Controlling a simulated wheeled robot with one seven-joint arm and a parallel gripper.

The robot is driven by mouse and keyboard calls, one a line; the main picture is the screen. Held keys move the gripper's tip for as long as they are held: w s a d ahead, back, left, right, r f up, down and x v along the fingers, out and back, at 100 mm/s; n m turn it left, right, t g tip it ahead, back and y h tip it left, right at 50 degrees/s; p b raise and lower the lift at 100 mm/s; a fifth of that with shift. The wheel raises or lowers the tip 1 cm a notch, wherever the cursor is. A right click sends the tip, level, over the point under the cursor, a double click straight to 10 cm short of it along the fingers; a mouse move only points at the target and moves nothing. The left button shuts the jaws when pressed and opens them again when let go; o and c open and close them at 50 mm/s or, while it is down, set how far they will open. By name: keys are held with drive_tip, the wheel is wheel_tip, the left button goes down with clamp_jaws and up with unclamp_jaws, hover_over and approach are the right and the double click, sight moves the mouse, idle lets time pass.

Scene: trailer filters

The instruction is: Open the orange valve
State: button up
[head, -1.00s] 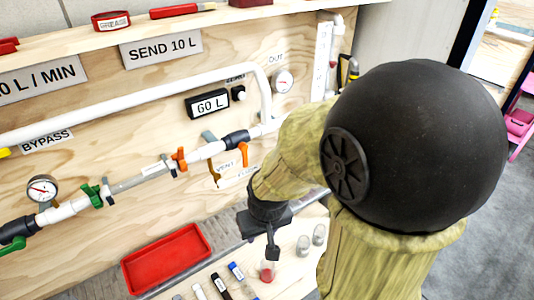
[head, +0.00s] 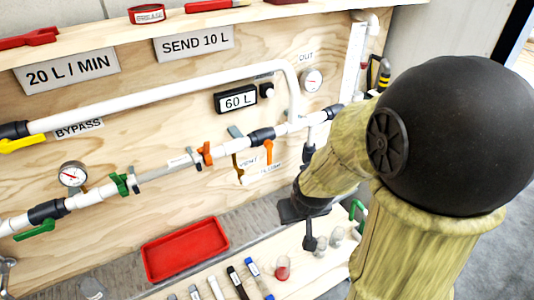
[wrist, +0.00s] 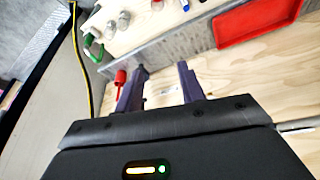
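An orange winged valve handle (head: 206,153) sits on the white pipe, mid-left on the plywood panel in the head view. A second orange handle (head: 268,152) hangs below the pipe by the vent label, to its right. My gripper (head: 310,243) is to the lower right of both, in front of the panel and apart from them. In the wrist view my gripper (wrist: 160,82) has its two dark fingers spread with nothing between them. Plywood shows beyond them. No orange handle can be made out for sure in the wrist view.
Green handles (head: 120,184) and a gauge (head: 72,175) are along the pipe at left. A red tray (head: 186,250) lies on the ledge below, also in the wrist view (wrist: 255,22).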

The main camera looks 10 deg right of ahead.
sight(270, 156)
drive_tip(key=w+d+r+n+t+y+p, duration=0.1)
drive_tip(key=w+r+t+y+p, duration=0.1)
drive_tip(key=w+t, duration=0.2)
drive_tip(key=w+d+r+n+t+y+p, duration=0.1)
drive_tip(key=w+t, duration=0.3)
drive_tip(key=w, duration=0.4)
drive_tip(key=shift+d+r+n+t+y+p, duration=0.4)
drive_tip(key=shift+r+n+y+p, duration=0.15)
drive_tip(key=shift+y, duration=0.25)
drive_tip(key=shift+w+a, duration=0.1)
drive_tip(key=shift+w, duration=0.1)
drive_tip(key=p+x, duration=0.5)
drive_tip(key=x, duration=1.2)
drive_tip(key=shift+f, duration=0.25)
clamp_jaws()
